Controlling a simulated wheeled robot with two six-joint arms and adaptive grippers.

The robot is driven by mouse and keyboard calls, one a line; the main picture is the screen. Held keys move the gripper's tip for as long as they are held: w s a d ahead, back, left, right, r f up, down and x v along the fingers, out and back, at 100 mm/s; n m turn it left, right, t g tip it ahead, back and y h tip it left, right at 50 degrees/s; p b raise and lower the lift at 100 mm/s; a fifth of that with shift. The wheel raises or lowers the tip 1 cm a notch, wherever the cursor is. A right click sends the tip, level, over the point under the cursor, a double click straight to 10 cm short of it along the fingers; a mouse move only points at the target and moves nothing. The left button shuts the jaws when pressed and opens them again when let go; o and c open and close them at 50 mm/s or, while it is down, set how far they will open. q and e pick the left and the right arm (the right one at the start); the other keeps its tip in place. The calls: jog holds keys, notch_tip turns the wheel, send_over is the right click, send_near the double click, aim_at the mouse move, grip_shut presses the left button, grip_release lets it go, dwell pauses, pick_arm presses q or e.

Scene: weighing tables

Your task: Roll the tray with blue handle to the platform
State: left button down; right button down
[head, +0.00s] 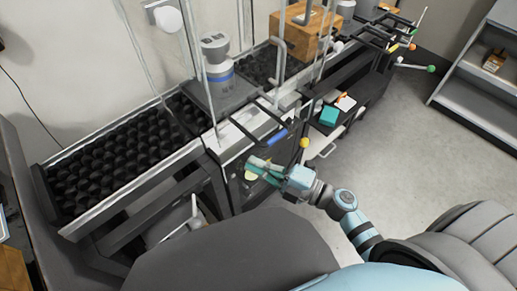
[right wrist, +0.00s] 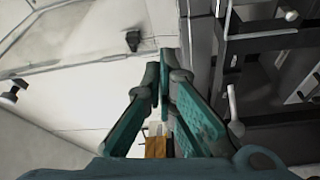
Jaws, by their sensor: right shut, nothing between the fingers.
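The blue handle (head: 277,137) is a bar on a black frame at the front edge of the long table. Behind it a grey tray (head: 232,98) carries a grey cylinder with a blue band (head: 217,62). My right gripper (head: 256,163) is below and to the left of the blue handle, apart from it, with its teal fingers together and empty. The closed fingers also show in the right wrist view (right wrist: 163,75). I cannot tell for sure which surface is the platform. My left gripper is not in view.
A bed of black rollers (head: 120,150) fills the table's left part. A cardboard box (head: 303,30) stands farther along the table. A yellow ball knob (head: 304,143) is close to my right gripper. Grey shelves (head: 475,98) stand at right, with open floor (head: 400,135) before them.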

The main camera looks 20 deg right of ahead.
jog(key=w, duration=0.1)
jog(key=w+d+b, duration=0.1)
jog(key=w, duration=0.1)
jog(key=shift+w+d+f+b, duration=0.3)
jog(key=shift+w+d+b, duration=0.05)
